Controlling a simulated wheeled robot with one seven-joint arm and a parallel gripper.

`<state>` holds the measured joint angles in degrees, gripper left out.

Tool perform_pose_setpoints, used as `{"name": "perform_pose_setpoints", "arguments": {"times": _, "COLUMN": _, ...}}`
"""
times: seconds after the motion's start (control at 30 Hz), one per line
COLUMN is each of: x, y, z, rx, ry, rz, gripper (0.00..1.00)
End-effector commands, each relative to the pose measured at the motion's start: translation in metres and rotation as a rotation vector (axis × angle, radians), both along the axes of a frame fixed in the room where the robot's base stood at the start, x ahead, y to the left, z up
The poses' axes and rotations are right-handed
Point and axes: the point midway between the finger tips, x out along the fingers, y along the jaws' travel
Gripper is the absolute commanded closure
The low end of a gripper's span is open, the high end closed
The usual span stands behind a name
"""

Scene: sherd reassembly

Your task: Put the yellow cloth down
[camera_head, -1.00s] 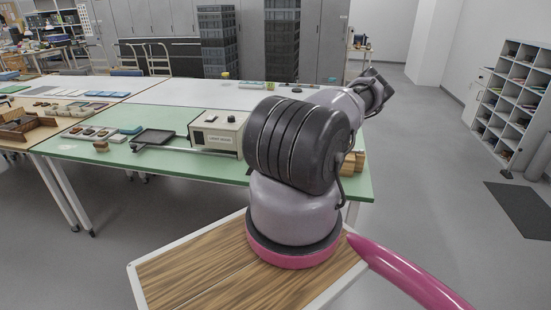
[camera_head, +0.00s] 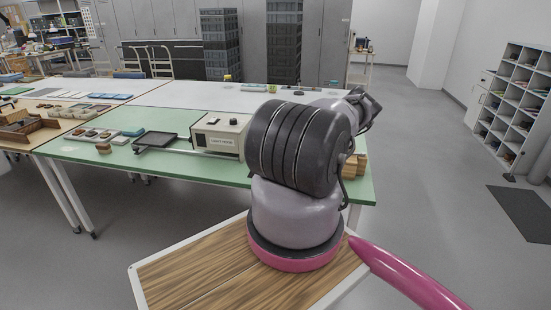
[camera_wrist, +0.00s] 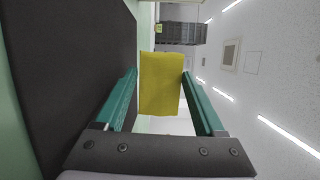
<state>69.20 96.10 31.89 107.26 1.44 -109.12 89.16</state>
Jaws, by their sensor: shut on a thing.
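The yellow cloth (camera_wrist: 163,88) shows in the wrist view as a flat, upright rectangle between the teal fingers of my gripper (camera_wrist: 159,76). The gripper is shut on it, and the cloth extends past the fingertips. A dark flat surface (camera_wrist: 70,60) lies along the left of that sideways view, beside the left finger, with a pale green strip (camera_wrist: 12,120) at its edge. I cannot tell how far the cloth is from that surface. In the head view my arm hides the gripper and the cloth.
A green-topped table (camera_head: 215,175) holds a cream box with a dial (camera_head: 220,136), a dark tray (camera_head: 155,140), small sherds (camera_head: 95,134) and wooden blocks (camera_head: 355,165). A white table (camera_head: 185,95) stands behind. Open floor lies to the right, before grey pigeonhole shelves (camera_head: 520,100).

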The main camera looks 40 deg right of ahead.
Motion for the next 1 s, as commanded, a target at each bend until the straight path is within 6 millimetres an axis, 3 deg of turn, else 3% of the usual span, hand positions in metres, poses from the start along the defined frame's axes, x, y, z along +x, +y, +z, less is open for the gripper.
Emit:
{"name": "perform_pose_setpoints", "arguments": {"times": 0.27, "x": 0.000, "y": 0.000, "z": -0.006, "rx": -0.001, "ry": -0.001, "rz": -0.001, "gripper": 1.00}}
{"name": "perform_pose_setpoints", "arguments": {"times": 0.3, "x": 0.000, "y": 0.000, "z": -0.006, "rx": -0.001, "ry": -0.001, "rz": 0.000, "gripper": 0.25}}
{"name": "perform_pose_setpoints", "arguments": {"times": 0.37, "x": 0.000, "y": 0.000, "z": -0.006, "rx": 0.000, "ry": 0.000, "rz": 0.000, "gripper": 0.02}}
{"name": "perform_pose_setpoints", "arguments": {"times": 0.7, "x": 0.000, "y": 0.000, "z": -0.007, "rx": 0.002, "ry": 0.003, "rz": -0.001, "gripper": 0.00}}
{"name": "perform_pose_setpoints", "arguments": {"times": 0.87, "x": 0.000, "y": 0.000, "z": 0.007, "rx": -0.001, "ry": 0.003, "rz": 0.001, "gripper": 0.00}}
{"name": "perform_pose_setpoints", "arguments": {"times": 1.0, "x": -0.028, "y": 0.016, "z": 0.004, "rx": 0.008, "ry": 0.004, "rz": -0.005, "gripper": 0.00}}
